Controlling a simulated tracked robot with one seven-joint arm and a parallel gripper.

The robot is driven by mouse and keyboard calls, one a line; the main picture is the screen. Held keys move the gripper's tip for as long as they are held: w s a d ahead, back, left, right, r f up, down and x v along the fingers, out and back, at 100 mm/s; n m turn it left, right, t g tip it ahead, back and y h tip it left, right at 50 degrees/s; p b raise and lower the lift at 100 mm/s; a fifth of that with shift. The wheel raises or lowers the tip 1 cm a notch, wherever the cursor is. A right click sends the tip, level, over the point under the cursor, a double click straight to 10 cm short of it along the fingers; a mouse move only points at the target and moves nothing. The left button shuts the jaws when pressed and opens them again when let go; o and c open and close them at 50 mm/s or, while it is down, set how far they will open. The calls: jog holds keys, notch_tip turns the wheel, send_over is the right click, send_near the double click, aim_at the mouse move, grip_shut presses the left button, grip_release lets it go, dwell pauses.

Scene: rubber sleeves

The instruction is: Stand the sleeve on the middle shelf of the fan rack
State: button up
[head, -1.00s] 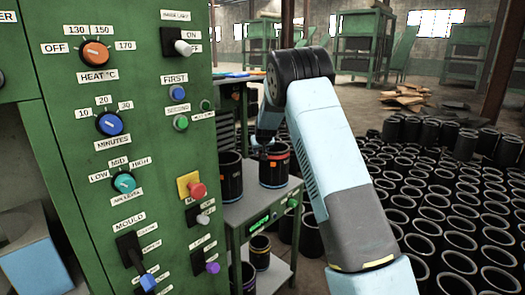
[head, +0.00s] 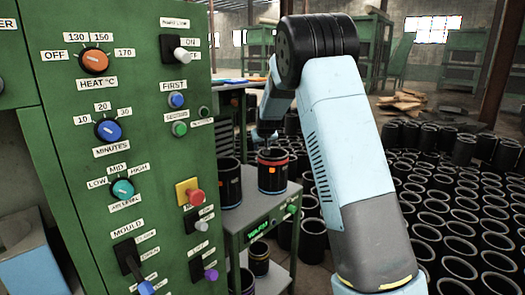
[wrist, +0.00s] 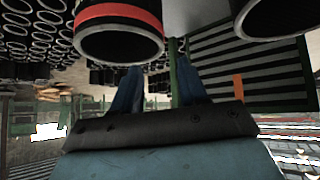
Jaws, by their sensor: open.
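A black sleeve with a red band near its top and an orange mark (head: 272,172) stands upright on the top of a small green stand in the head view. It also shows at the upper left of the wrist view (wrist: 120,32). My gripper (head: 262,138) is close to this sleeve's top, at its far side, partly hidden by my arm. In the wrist view my open gripper (wrist: 158,85) has two blue fingers apart, with no sleeve held between them. I cannot tell for sure which structure is the fan rack; a dark slatted surface (wrist: 262,75) shows at right in the wrist view.
Another black sleeve (head: 230,182) stands left of the banded one. The stand (head: 262,222) has a green display and smaller sleeves (head: 258,257) below. A green control panel (head: 120,160) fills the left. Many sleeves (head: 450,235) crowd the floor at right.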

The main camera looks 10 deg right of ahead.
jog(key=s+d+r, duration=0.1)
jog(key=s+r, duration=0.4)
jog(key=s, duration=0.4)
jog(key=s+r+g+y, duration=0.1)
jog(key=s+r, duration=0.3)
jog(key=s, duration=0.4)
jog(key=s+d+r, duration=0.1)
jog(key=s+r, duration=0.4)
jog(key=s, duration=0.4)
jog(key=s+f+g, duration=0.2)
jog(key=s, duration=2.8)
jog(key=shift+s+d+f+m+h, duration=0.3)
jog(key=shift+s+d+m, duration=0.1)
jog(key=shift+d, duration=0.05)
